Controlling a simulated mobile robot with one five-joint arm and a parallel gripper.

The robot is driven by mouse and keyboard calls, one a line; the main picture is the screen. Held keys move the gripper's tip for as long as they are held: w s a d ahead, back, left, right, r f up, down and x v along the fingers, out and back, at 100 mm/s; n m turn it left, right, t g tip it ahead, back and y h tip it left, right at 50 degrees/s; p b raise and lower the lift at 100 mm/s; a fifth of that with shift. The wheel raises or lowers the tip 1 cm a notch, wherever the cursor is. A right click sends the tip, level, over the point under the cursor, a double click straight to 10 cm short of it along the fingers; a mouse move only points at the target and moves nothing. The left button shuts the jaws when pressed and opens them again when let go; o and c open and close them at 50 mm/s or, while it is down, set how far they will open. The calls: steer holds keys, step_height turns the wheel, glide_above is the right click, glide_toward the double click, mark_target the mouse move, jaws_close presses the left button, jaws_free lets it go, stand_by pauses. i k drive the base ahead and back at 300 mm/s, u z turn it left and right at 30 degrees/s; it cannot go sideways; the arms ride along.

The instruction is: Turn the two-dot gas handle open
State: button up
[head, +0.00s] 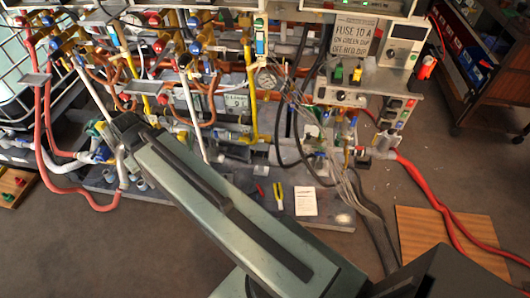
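Yellow pipes run down the heater rack, one at the left (125,48) and one near the middle (251,88). Several small coloured valve handles sit among the pipes, such as a red one (154,20) and a blue one (193,22). Dot marks on any handle are too small to make out, so I cannot tell which is the two-dot gas handle. My arm reaches from the lower right up to the left, in front of the lower pipework. My gripper does not show; the far end of the arm hides that area.
Red hoses (83,203) loop at the left. A grey control box (372,85) with switches stands right of centre. Cables and red hoses (425,182) cross the floor by a wooden board (411,225). A brown shelf cart (485,55) stands far right.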

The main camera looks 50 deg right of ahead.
mark_target(244, 139)
steer(key=z, duration=0.05)
steer(key=k, duration=0.3)
steer(key=u, duration=0.5)
steer(key=i, duration=1.45)
steer(key=z, duration=0.55)
